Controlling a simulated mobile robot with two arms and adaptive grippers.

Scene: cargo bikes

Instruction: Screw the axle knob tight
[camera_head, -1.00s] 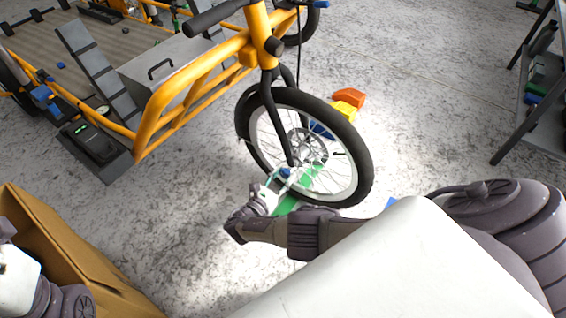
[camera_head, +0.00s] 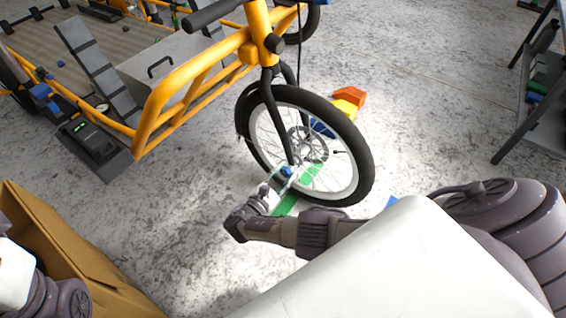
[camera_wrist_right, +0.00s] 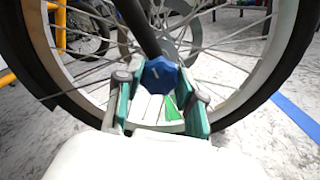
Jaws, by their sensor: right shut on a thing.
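The blue axle knob (camera_wrist_right: 160,75) sits at the lower end of the dark fork leg (camera_wrist_right: 137,22), at the front wheel's hub. It also shows small in the head view (camera_head: 286,172). My right gripper (camera_head: 281,176) is at the knob, and in the right wrist view its green fingers (camera_wrist_right: 162,88) stand on both sides of it, shut on it. The front wheel (camera_head: 357,150) of the yellow cargo bike stands upright behind the knob. My left gripper is not in view; only part of my left arm shows at the lower left.
A cardboard box (camera_head: 75,245) stands open at the lower left. Orange (camera_head: 350,96) and yellow (camera_head: 345,109) blocks lie behind the wheel. A dark shelf rack (camera_head: 520,110) stands at the right. The bike's yellow frame (camera_head: 165,100) is left of the wheel. The floor between box and wheel is clear.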

